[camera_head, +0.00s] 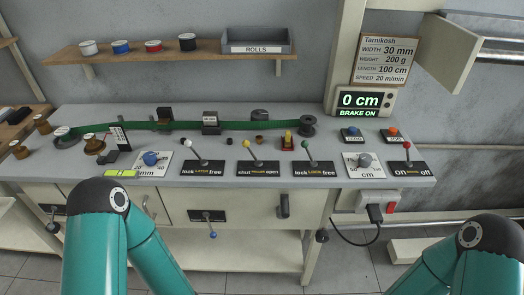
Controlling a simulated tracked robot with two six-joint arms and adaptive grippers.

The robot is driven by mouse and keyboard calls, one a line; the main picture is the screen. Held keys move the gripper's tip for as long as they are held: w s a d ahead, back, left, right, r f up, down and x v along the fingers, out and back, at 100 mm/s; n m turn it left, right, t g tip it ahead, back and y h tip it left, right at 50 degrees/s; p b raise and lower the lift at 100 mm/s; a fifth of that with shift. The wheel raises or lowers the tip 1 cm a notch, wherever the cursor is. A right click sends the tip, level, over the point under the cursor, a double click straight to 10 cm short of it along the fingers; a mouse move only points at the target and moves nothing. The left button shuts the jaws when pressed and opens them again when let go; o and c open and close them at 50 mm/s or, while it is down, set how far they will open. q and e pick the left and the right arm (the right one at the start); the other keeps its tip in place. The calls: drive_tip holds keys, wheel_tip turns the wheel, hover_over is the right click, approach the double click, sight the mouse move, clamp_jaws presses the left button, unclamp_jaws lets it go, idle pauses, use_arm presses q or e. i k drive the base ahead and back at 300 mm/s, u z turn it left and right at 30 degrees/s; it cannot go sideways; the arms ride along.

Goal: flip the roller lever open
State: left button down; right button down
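The roller lever (251,153) has a yellow knob and stands on a black plate (258,169) marked "shut ROLLER open" near the front edge of the bench. It leans up and to the left, towards the "shut" side of the plate. Neither gripper is in view. Teal parts of my two arms show at the lower left and lower right, well apart from the lever.
Beside the roller lever stand a white-knobbed lever (197,153) on the left and a green-knobbed lever (309,153) on the right. A red-knobbed lever (408,154) is further right. A green belt (262,125) runs behind. The display (359,102) reads "0 cm BRAKE ON".

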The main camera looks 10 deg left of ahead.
sight(246, 143)
drive_tip(key=u, duration=1.5)
drive_tip(key=i, duration=0.1)
drive_tip(key=z, duration=2.55)
drive_tip(key=k, duration=1.15)
drive_tip(key=z, duration=1.1)
drive_tip(key=i, duration=0.1)
drive_tip(key=u, duration=2.9)
drive_tip(key=i, duration=1)
drive_tip(key=z, duration=0.1)
